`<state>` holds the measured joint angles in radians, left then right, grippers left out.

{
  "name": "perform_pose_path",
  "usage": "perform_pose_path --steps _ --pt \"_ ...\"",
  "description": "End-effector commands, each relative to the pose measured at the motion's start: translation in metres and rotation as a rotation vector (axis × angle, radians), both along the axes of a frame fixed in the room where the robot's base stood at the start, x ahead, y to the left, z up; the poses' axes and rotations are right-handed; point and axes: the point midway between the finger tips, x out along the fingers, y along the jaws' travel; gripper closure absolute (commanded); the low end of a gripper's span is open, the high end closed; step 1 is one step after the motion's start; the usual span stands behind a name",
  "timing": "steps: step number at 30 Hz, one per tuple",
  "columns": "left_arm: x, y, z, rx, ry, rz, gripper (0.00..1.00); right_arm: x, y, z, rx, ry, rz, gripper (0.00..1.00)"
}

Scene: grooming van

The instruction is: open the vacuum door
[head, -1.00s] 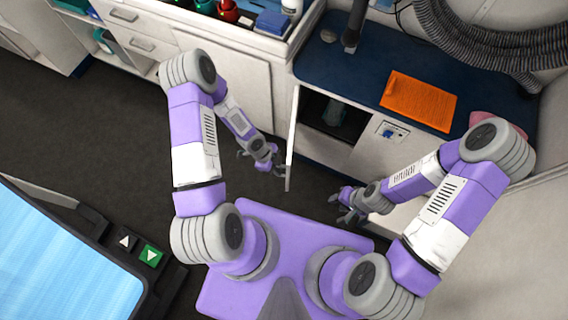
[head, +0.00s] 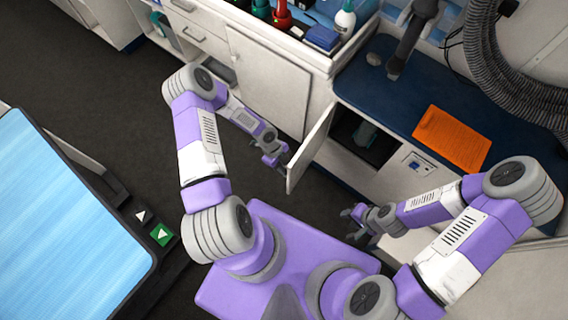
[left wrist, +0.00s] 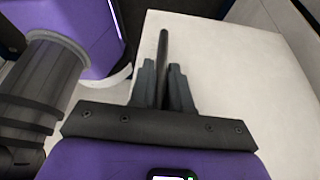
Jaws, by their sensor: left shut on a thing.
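The vacuum cabinet's white door (head: 313,147) stands swung out from the dark opening, at a wide angle to the cabinet front. In the left wrist view its pale panel (left wrist: 235,85) fills the right side. My left gripper (head: 279,158) is on the door's left face near its free end. In the left wrist view its fingers (left wrist: 165,85) are closed around a thin dark bar, the door handle (left wrist: 163,48). Inside the opening a grey-green rounded thing (head: 365,132), perhaps the vacuum, is partly in shadow. My right gripper (head: 352,222) is empty, fingers apart, in front of the cabinet.
An orange towel (head: 452,138) lies on the blue counter (head: 410,95) above the opening. A ribbed grey hose (head: 505,75) hangs at the right. A blue-topped table (head: 65,215) stands at the left. Dark floor (head: 110,120) is clear left of my left arm.

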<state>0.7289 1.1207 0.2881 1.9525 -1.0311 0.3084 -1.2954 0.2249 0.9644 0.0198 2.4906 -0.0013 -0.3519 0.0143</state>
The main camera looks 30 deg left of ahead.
Motion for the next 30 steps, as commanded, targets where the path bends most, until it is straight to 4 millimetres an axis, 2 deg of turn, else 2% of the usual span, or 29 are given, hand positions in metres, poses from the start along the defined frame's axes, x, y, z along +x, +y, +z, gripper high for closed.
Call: perform_pose_path --steps 4,5,9,19,30 --pt "-0.001 0.000 -0.001 0.000 0.003 0.001 1.00 0.000 0.000 0.000 0.000 0.000 0.000 0.62" --pt "-0.001 0.000 -0.001 0.000 0.003 0.001 0.80 0.000 0.000 0.000 0.000 0.000 0.000 0.62" --pt "-0.001 0.000 0.000 0.000 0.002 0.001 0.62 0.000 0.000 0.000 0.000 0.000 0.000 0.62" --pt "0.000 0.002 0.005 0.001 0.000 0.003 0.62 0.000 0.000 0.002 0.000 0.000 0.000 0.62" --pt "0.004 0.024 0.059 0.001 0.000 0.003 0.62 0.000 0.000 0.020 0.000 0.000 0.000 0.62"
